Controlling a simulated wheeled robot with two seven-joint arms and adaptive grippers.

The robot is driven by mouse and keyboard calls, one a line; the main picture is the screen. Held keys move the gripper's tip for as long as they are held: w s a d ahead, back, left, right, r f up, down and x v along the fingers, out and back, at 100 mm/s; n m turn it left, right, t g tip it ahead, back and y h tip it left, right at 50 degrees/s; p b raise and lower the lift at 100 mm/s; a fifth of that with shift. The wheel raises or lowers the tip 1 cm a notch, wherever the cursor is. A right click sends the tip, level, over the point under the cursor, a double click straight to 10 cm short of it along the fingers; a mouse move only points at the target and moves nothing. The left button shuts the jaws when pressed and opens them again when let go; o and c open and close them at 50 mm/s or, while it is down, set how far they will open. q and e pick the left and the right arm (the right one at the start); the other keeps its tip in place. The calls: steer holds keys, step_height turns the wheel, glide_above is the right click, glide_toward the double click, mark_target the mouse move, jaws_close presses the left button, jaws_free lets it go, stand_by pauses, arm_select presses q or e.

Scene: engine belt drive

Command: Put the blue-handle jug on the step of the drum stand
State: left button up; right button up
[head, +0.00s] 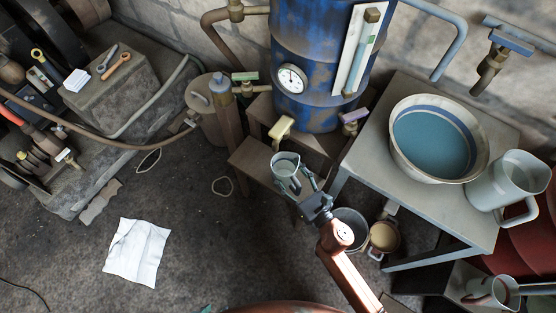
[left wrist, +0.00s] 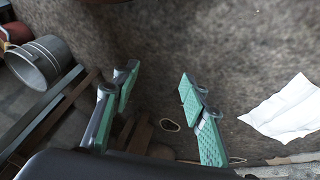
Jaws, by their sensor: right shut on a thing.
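A small grey metal jug (head: 284,174) stands upright at the wooden step (head: 250,161) of the drum stand, in front of the blue drum (head: 312,60). My right gripper (head: 313,187) is shut on it from the front right. The gripper covers its handle side, so I cannot make out the handle's colour. I cannot tell whether the jug's base touches the step or is just above it. My left gripper (left wrist: 158,88) is open and empty in the left wrist view, its green-padded fingers wide apart above the floor.
A table (head: 352,152) at right bears a basin (head: 398,165) and a large pale jug (head: 505,180). Another jug (head: 492,290) is at lower right. A dark bucket (head: 350,222) and a tan pot (head: 384,237) stand below. White paper (head: 137,252) lies on otherwise mostly clear floor.

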mark_target(277, 161)
steer(key=shift+x, duration=0.8)
steer(key=b+x, duration=0.1)
steer(key=x, duration=0.3)
steer(key=shift+f, duration=0.1)
steer(key=shift+f+b, duration=0.5)
steer(key=shift+f, duration=0.25)
arm_select(q)
steer(key=w+f, duration=0.1)
steer(key=w+d+f+t, duration=0.1)
steer(key=f+t, duration=0.1)
steer(key=shift+w+d+f, duration=0.35)
steer(key=shift+w+d, duration=0.05)
arm_select(e)
steer(key=shift+f+b, duration=0.1)
steer(key=shift+b, duration=0.25)
arm_select(q)
steer(key=shift+a+f, duration=0.1)
steer(key=shift+f, duration=0.15)
arm_select(e)
steer(key=o, duration=1.2)
